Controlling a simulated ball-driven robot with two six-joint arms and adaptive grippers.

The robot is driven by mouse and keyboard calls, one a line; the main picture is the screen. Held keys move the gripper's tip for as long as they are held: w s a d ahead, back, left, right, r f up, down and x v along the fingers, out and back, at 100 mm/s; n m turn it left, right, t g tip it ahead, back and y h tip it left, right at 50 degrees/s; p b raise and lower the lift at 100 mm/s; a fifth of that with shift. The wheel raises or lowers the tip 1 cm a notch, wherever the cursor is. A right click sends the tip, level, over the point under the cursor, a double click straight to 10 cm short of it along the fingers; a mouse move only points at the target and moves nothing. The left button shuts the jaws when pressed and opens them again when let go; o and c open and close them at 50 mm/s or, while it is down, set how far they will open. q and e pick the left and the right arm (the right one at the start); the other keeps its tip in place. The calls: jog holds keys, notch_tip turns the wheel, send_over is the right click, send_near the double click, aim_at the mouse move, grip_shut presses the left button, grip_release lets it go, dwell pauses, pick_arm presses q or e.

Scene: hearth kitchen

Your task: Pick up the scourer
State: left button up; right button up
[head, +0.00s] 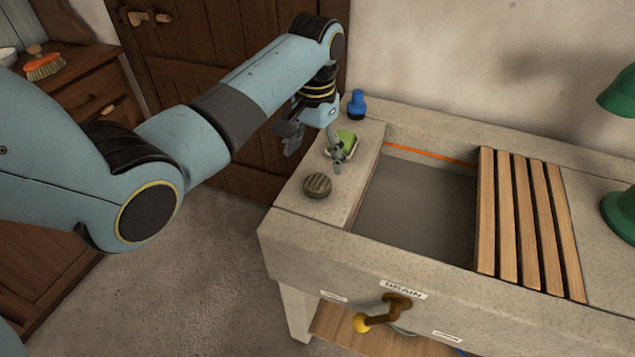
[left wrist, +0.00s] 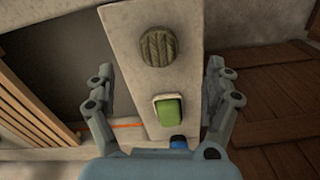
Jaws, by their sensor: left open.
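The scourer looks to be the round, ribbed grey-brown pad (head: 318,185) on the stone ledge at the left of the sink. It also shows in the left wrist view (left wrist: 158,47), at the top middle. My left gripper (head: 314,150) is open and empty above the ledge, its fingers spread wide. In the head view it is up and behind the scourer, apart from it, near the green block. In the left wrist view the scourer lies just beyond the line between the fingertips (left wrist: 160,78). My right gripper is in neither view.
A green block (head: 347,138) in a pale dish and a blue bottle-like item (head: 357,104) stand behind the scourer. The sink basin (head: 415,205) opens to the right, partly covered by a slatted wooden rack (head: 520,215). A green lamp-like object (head: 620,210) stands far right.

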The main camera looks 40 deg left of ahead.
aim_at(317, 180)
pick_arm(q)
notch_tip(317, 180, down, 4)
jog(key=shift+f, duration=0.15)
jog(key=f, duration=0.4)
jog(key=shift+w+f, duration=0.2)
jog(key=shift+f, duration=0.1)
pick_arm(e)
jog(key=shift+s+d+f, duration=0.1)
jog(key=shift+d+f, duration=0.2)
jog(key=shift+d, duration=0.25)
pick_arm(q)
jog(key=c, duration=1.1)
jog(key=shift+o, duration=0.2)
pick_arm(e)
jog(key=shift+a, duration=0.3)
pick_arm(q)
jog(key=shift+r, duration=0.15)
